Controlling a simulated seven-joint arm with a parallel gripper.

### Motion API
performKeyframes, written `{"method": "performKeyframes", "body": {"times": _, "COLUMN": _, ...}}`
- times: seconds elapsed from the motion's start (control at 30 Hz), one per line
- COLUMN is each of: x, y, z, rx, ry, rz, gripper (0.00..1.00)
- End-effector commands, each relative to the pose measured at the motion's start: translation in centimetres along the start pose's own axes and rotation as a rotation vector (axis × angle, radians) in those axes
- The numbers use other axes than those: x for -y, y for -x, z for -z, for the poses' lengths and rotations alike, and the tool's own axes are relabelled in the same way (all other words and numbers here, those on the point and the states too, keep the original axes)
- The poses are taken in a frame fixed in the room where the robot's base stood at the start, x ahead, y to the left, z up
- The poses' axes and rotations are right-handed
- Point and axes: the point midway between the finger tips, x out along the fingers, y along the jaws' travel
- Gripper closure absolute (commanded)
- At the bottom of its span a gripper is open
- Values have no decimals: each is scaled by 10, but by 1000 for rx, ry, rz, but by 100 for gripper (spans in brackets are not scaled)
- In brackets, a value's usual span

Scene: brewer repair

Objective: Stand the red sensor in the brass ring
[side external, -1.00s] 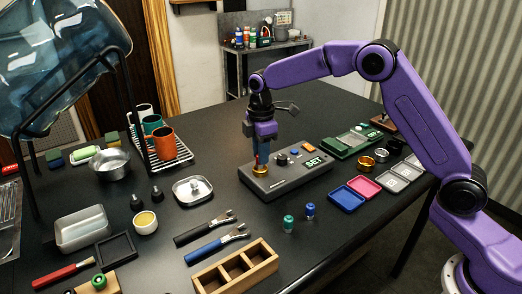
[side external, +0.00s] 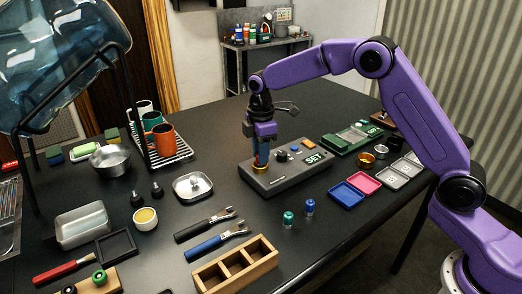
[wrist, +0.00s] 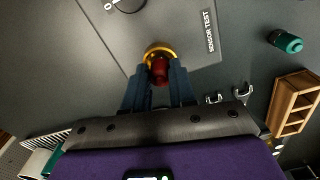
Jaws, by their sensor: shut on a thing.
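My gripper (side external: 261,160) points down over the grey SENSOR TEST box (side external: 283,179), at its left part. In the wrist view my gripper (wrist: 159,82) has its two dark blue fingertips shut on the red sensor (wrist: 160,72). The brass ring (wrist: 161,49) sits on the box right at the sensor; its far arc shows beyond the sensor and its near part is hidden. The sensor's lower end is hidden, so I cannot tell how deep it is in the ring. In the side view the fingers largely cover the sensor and the ring.
A green device (side external: 352,138) stands behind the box. Blue (side external: 347,197) and pink (side external: 364,183) trays lie to its right. A green bottle (side external: 288,219) and a blue bottle (side external: 309,207) stand in front, with a wooden compartment box (side external: 236,266) nearer.

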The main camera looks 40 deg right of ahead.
Motion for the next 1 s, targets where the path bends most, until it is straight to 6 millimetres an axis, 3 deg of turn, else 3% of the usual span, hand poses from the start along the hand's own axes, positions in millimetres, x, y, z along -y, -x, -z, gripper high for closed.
{"method": "performKeyframes", "body": {"times": 0.97, "x": 0, "y": -5, "z": -1, "rx": 1, "ry": -1, "rz": 1, "gripper": 100}}
{"method": "performKeyframes", "body": {"times": 1.0, "x": 0, "y": -5, "z": -1, "rx": 0, "ry": -1, "rz": 1, "gripper": 68}}
